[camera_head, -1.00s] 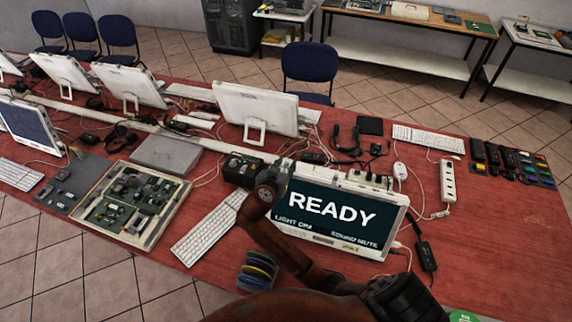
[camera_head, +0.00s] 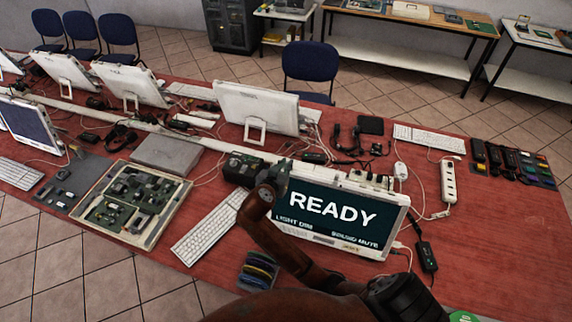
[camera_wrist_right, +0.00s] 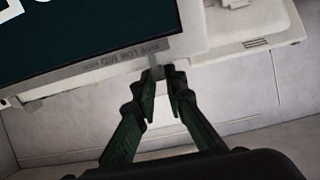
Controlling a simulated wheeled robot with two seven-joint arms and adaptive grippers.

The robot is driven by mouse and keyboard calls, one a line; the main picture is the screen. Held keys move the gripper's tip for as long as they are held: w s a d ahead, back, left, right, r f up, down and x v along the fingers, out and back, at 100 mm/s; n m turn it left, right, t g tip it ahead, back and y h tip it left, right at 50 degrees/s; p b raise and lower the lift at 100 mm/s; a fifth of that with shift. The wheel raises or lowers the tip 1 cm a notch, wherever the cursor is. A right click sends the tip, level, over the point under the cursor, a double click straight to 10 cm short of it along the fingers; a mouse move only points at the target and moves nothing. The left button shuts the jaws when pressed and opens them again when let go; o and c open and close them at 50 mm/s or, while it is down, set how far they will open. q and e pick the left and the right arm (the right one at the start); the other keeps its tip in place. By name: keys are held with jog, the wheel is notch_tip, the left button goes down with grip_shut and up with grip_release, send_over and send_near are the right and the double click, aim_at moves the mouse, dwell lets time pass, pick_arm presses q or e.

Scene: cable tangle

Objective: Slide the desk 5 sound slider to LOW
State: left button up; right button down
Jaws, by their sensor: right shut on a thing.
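The desk 5 monitor (camera_head: 335,212) stands tilted on the red table and reads READY, LIGHT DIM and SOUND MUTE. In the right wrist view its lower bezel (camera_wrist_right: 105,63) carries a row of small blurred labels. My right gripper (camera_wrist_right: 161,73) is below the right end of this label row. Its dark fingers are close together, shut on a small light slider tab (camera_wrist_right: 157,74) at the bezel edge, mostly hidden by the fingertips. In the head view my right arm crosses in front of the monitor's lower left, and the fingertips cannot be made out. My left gripper is not in view.
A white keyboard (camera_head: 210,221) lies left of the monitor. A power strip (camera_head: 448,181) and a black adapter (camera_head: 426,257) with cables lie to its right. A tray of circuit boards (camera_head: 180,208) is further left. Bare red table shows at the right.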

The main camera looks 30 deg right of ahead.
jog(key=shift+s+d, duration=0.75)
jog(key=shift+s, duration=0.15)
jog(key=c, duration=2)
grip_release()
jog(key=shift+w, duration=0.1)
jog(key=shift+o, duration=0.2)
jog(key=v, duration=0.7)
jog(key=shift+a, duration=0.2)
jog(key=shift+r, duration=0.1)
